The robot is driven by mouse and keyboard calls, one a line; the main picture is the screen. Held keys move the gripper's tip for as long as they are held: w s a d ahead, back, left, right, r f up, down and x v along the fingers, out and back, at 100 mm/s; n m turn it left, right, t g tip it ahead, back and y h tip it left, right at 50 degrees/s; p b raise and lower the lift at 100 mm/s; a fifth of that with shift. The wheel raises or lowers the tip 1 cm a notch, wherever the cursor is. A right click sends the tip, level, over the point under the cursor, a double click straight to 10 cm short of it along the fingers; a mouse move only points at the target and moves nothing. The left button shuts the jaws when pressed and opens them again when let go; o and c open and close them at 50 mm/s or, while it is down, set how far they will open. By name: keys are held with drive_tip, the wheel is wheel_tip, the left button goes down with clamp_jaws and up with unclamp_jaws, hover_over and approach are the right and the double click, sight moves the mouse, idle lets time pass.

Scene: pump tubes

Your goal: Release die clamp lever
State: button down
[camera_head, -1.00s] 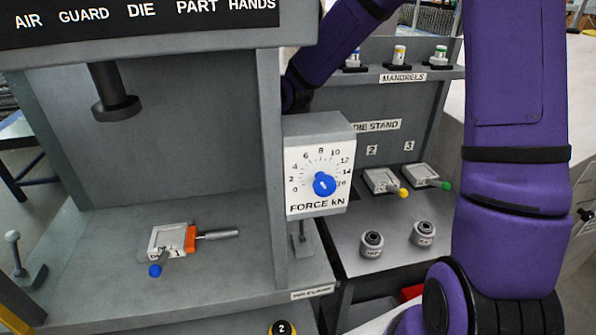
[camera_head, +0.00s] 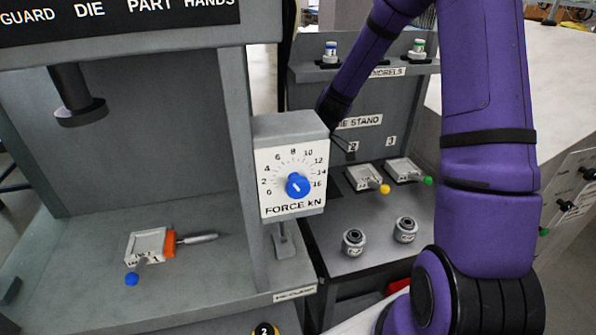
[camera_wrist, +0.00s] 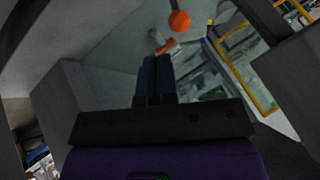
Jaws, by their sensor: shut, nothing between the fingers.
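In the press bay, a grey die marked 1 (camera_head: 148,244) with a blue knob (camera_head: 132,279) lies on the bed. An orange clamp block (camera_head: 170,243) touches its right side, and a grey lever handle (camera_head: 198,238) extends right from it, lying nearly flat. My gripper (camera_head: 345,148) is right of the force dial box, in front of the die stand and well apart from the lever. In the wrist view its dark fingers (camera_wrist: 155,75) are together and empty. Beyond them show a round orange knob (camera_wrist: 180,20) and a small orange piece (camera_wrist: 165,47), which I cannot surely identify.
The force dial box (camera_head: 291,170) and the press's right post (camera_head: 247,150) stand between my gripper and the bay. A ram (camera_head: 78,100) hangs above the bed. Dies 2 (camera_head: 364,178) and 3 (camera_head: 404,170) and two grey cylinders (camera_head: 354,242) (camera_head: 405,230) occupy the stand.

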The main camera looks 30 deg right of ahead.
drive_tip(key=x, duration=0.8)
drive_tip(key=shift+s+r, duration=0.15)
